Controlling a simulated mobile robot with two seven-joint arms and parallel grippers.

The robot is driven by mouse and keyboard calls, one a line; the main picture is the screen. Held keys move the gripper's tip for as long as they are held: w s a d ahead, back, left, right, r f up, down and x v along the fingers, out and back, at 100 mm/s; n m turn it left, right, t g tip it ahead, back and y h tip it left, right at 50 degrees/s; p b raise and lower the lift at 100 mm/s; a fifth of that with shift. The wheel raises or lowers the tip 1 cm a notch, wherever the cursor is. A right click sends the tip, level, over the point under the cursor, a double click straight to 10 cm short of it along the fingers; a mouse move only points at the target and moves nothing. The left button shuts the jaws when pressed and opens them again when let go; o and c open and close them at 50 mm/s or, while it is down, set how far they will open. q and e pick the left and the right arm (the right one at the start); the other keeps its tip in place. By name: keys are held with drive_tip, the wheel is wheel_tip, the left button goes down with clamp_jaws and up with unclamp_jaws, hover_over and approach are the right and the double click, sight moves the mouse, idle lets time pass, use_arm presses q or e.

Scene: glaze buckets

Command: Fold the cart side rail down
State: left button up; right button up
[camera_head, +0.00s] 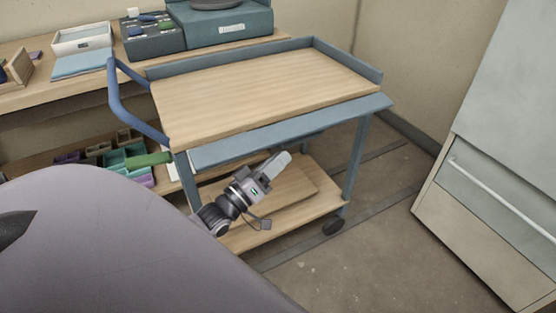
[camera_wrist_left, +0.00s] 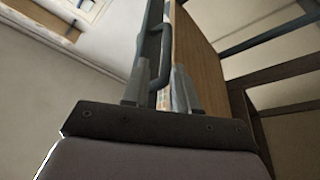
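The cart has a wooden top (camera_head: 255,90) on a blue-grey frame. Its rear rail (camera_head: 235,58) and right end rail (camera_head: 348,62) stand upright. The long blue-grey front side rail (camera_head: 290,127) lies below the level of the wooden top and slopes outward; nothing stands up along that edge. My left gripper (camera_head: 283,160) is in front of the cart, just under this rail and above the lower shelf. In the left wrist view the two fingers (camera_wrist_left: 160,88) are apart, with cart parts behind the gap; I see nothing clamped. My right gripper is not in view.
A blue handle (camera_head: 117,95) sticks out at the cart's left end. The wooden lower shelf (camera_head: 285,215) and a wheel (camera_head: 333,225) are close to my left arm. A pale cabinet (camera_head: 490,180) stands at right; floor between is clear. A bench with boxes is behind.

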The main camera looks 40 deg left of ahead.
use_arm(q)
drive_tip(key=v, duration=0.8)
drive_tip(key=shift+a+f+p, duration=0.2)
drive_tip(key=shift+a+p, duration=0.05)
drive_tip(key=shift+p, duration=0.2)
idle(0.3)
